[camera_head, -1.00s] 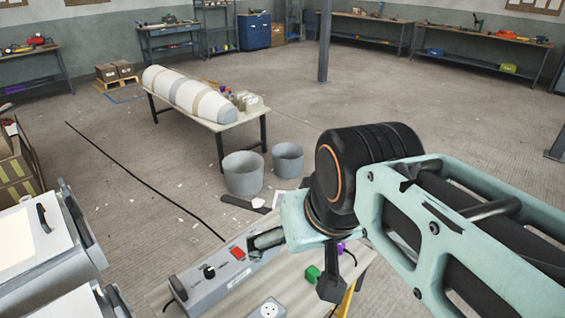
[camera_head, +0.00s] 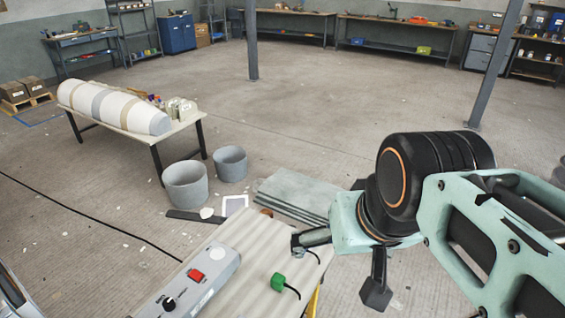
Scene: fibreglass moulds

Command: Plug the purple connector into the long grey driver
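The long grey driver (camera_head: 197,282) lies on the bench at the lower left of centre. It is a slim grey box with a red switch, a black knob and a pale round spot at its far end. A green connector (camera_head: 278,280) with a black cable lies on the bench right of the driver.
The bench top (camera_head: 235,299) has bare room between driver and green connector. Beyond it stand two grey buckets (camera_head: 186,184) (camera_head: 230,163), flat grey sheets (camera_head: 295,192) and a table (camera_head: 190,124) with a long white mould (camera_head: 115,107). A post (camera_head: 252,45) rises farther back.

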